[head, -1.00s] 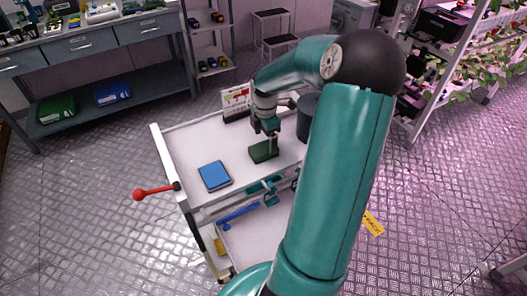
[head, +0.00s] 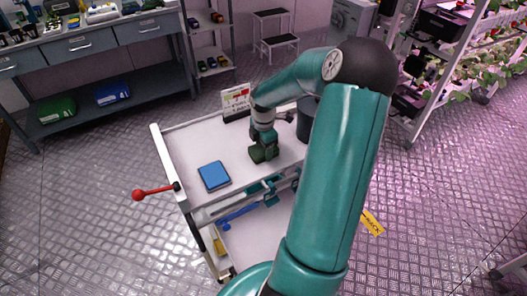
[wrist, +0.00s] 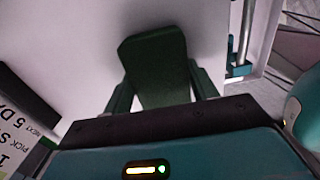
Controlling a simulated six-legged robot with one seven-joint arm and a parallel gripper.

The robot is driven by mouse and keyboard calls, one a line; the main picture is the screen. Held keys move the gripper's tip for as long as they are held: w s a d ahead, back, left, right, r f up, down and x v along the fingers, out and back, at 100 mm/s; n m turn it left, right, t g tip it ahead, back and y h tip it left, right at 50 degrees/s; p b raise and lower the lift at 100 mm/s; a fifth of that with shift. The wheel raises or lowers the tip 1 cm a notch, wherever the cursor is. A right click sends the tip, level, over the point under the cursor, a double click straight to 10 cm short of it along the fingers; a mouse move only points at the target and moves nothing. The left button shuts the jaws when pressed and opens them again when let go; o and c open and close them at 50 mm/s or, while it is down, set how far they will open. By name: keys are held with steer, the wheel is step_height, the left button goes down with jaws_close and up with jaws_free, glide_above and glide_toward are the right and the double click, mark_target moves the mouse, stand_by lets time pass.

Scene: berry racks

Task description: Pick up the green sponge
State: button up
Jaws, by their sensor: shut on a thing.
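The green sponge (head: 258,155) is a dark green block on the white top of the cart (head: 203,133). In the wrist view the sponge (wrist: 158,66) lies between the two fingers of my gripper (wrist: 163,88). My gripper (head: 264,148) is low over the cart top and shut on the sponge, partly hiding it in the head view. I cannot tell whether the sponge is clear of the surface.
A blue sponge-like block (head: 214,175) lies left of my gripper on the cart. A sign (head: 236,100) and a dark grey cylinder (head: 306,118) stand at the cart's back. A red-knobbed handle (head: 139,195) sticks out left.

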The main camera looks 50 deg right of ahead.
steer(key=shift+r, duration=0.1)
steer(key=shift+r, duration=0.45)
step_height(320, 180, up, 2)
steer(key=shift+r, duration=0.1)
steer(key=s+a+r, duration=0.9)
steer(key=s, duration=0.1)
steer(key=shift+s+r, duration=0.35)
